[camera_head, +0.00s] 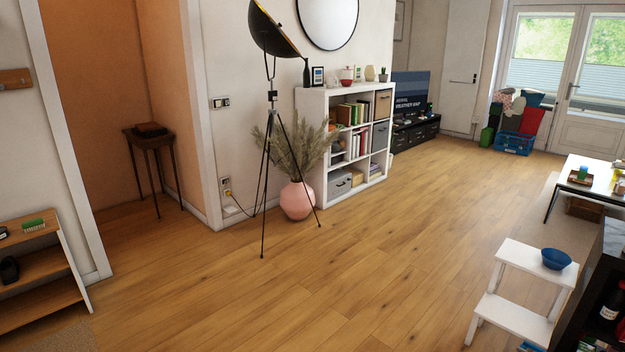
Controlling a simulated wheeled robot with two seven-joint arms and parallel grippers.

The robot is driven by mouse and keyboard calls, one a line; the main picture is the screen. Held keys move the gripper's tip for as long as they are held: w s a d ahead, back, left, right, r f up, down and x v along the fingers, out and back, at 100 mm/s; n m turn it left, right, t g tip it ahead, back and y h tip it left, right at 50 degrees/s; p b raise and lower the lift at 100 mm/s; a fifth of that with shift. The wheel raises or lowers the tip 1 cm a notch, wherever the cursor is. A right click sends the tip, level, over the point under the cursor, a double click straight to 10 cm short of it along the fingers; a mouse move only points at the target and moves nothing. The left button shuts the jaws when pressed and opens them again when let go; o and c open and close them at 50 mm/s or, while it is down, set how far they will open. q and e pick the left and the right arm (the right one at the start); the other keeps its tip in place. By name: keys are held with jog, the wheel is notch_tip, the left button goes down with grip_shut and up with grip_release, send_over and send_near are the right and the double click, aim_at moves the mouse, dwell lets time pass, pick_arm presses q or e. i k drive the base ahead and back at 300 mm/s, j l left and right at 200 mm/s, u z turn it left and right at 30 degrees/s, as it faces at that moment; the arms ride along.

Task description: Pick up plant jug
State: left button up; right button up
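A pink round vase (297,200) with tall feathery green stems (292,150) stands upright on the floor behind a tripod lamp, by the left end of the white cube shelf (312,102). On top of the shelf, small and far off, stand a dark bottle-like vase (306,74), a cream vase (370,73) and a small potted plant (383,75). I cannot tell for sure which of these is the plant jug. Neither of my grippers is in view.
The tripod lamp (273,95) has spread legs in front of the pink vase. A white step stool (512,315) with a blue bowl (556,259) stands at right. A low shelf (45,265) is at left. The wooden floor (330,270) between is clear.

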aim_at(330, 80)
jog(key=i, duration=2.95)
jog(key=j+u, duration=0.05)
jog(key=j, duration=0.05)
